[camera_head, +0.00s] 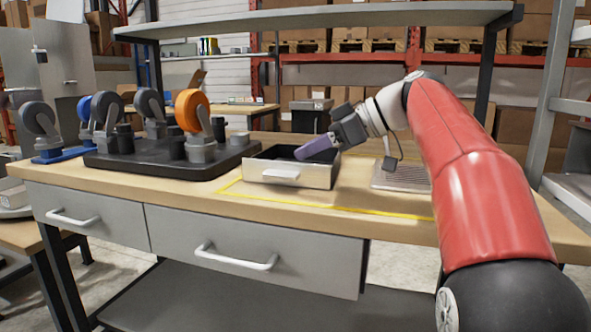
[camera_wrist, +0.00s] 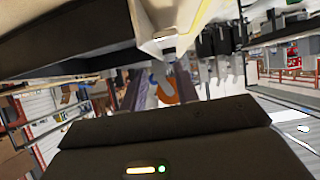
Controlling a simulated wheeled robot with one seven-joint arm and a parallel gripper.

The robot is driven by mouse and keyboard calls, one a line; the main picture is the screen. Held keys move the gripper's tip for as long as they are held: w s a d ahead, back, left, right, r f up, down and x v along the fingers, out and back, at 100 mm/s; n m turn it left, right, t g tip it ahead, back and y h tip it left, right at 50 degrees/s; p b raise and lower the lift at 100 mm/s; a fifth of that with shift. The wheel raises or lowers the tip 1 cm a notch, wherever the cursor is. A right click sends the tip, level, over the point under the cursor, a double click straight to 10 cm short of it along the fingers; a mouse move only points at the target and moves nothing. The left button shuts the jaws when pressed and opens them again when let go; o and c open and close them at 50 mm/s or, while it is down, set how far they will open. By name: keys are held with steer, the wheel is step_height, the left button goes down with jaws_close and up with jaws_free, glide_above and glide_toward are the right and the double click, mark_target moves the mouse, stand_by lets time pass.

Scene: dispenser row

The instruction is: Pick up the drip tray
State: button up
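A flat, slatted metal tray (camera_head: 402,180), which looks like the drip tray, lies on the wooden table right of a small open drawer box. My arm passes in front of its right side. My gripper (camera_head: 308,150) is above the drawer box, to the left of the tray and apart from it, with its purple fingers pointing left and slightly down. In the wrist view the two purple fingers (camera_wrist: 163,88) stand apart with background showing between them, so my gripper looks open and empty. The tray is not clearly visible in the wrist view.
The open drawer box (camera_head: 290,172) stands under my gripper. A black base (camera_head: 165,160) with several upright wheel-topped units, one with an orange wheel (camera_head: 192,108), stands to the left. A grey shelf (camera_head: 320,17) spans above the table. The table's front strip is clear.

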mark_target(296, 164)
steer(key=x, duration=0.4)
steer(key=shift+w+f, duration=0.2)
steer(key=shift+f, duration=0.05)
steer(key=shift+c, duration=0.2)
jaws_close()
steer(key=shift+r, duration=0.1)
stand_by(0.9)
